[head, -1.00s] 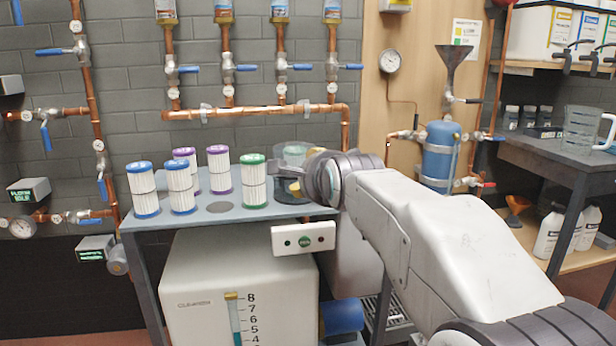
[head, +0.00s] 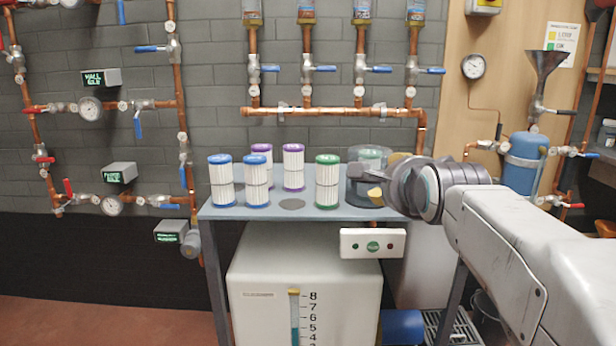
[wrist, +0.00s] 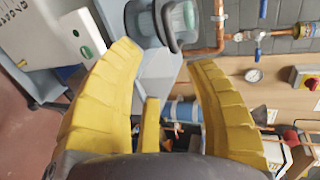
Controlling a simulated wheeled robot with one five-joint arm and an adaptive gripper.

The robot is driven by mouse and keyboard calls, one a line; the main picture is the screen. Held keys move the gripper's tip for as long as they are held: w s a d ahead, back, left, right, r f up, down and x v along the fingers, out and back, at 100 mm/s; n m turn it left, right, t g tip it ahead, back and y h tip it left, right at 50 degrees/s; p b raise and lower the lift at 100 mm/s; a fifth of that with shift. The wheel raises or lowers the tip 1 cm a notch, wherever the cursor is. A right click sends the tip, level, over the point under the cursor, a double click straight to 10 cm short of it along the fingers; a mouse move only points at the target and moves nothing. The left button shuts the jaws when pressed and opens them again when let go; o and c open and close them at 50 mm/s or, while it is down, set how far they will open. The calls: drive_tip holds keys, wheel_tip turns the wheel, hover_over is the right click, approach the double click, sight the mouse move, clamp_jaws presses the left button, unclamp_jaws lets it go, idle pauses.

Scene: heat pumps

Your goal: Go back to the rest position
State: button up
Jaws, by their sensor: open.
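My gripper (wrist: 163,75) is open in the wrist view, with its yellow fingers spread wide and nothing between them. In the head view my gripper (head: 378,192) is partly hidden behind my own wrist, near the right end of the grey table (head: 235,211).
Blue-, purple- and green-capped filters stand on the table, including a green one (head: 327,182). A white tank (head: 305,290) is below. Copper pipes (head: 330,111) and valves line the wall. A blue cylinder (head: 522,165) and funnel (head: 541,70) are at right. Floor at left is clear.

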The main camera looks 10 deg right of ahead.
drive_tip(key=s+a+r+n+g+y+p, duration=0.1)
drive_tip(key=s+a+r+n+g+p, duration=0.2)
drive_tip(key=s+n+p, duration=0.3)
drive_tip(key=s+a+r+n+g+p, duration=0.2)
drive_tip(key=s+n+p, duration=0.5)
drive_tip(key=s+p, duration=0.5)
drive_tip(key=s+a+r+n+g+y+p, duration=0.1)
drive_tip(key=s+a+r+n+g+p, duration=0.2)
drive_tip(key=s+p, duration=0.6)
drive_tip(key=shift+a+r+n+g+y+p, duration=0.3)
drive_tip(key=shift+r+n+g+p, duration=1.2)
drive_tip(key=shift+p, duration=3.7)
drive_tip(key=shift+n+t, duration=0.4)
drive_tip(key=shift+n, duration=0.2)
